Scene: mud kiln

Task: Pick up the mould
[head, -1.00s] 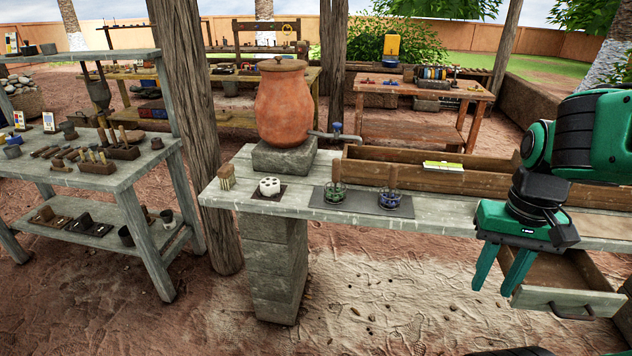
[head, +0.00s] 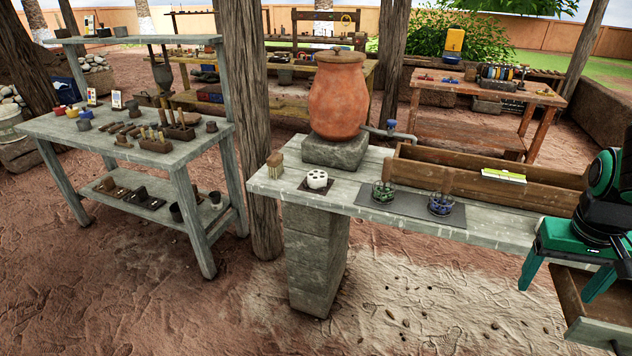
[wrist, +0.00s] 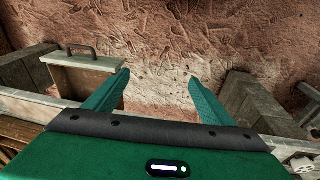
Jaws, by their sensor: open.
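My gripper (head: 556,292) is at the right edge of the head view, in front of the bench and over the open drawer. Its green fingers are apart and empty; in the wrist view the gap (wrist: 159,77) shows only bare ground beyond. I cannot tell for sure which thing is the mould. Small dark and brown block-like pieces (head: 135,193) lie on the lower shelf of the left grey table (head: 75,140), far from my gripper. A white round piece with holes (head: 317,179) sits on a dark square on the near bench (head: 345,200).
The open drawer (head: 590,325) juts from the bench. A clay jar with a tap (head: 338,95), glass cups on a grey mat (head: 410,212) and a long wooden trough (head: 440,177) occupy the bench. A post (head: 245,130) stands between the tables.

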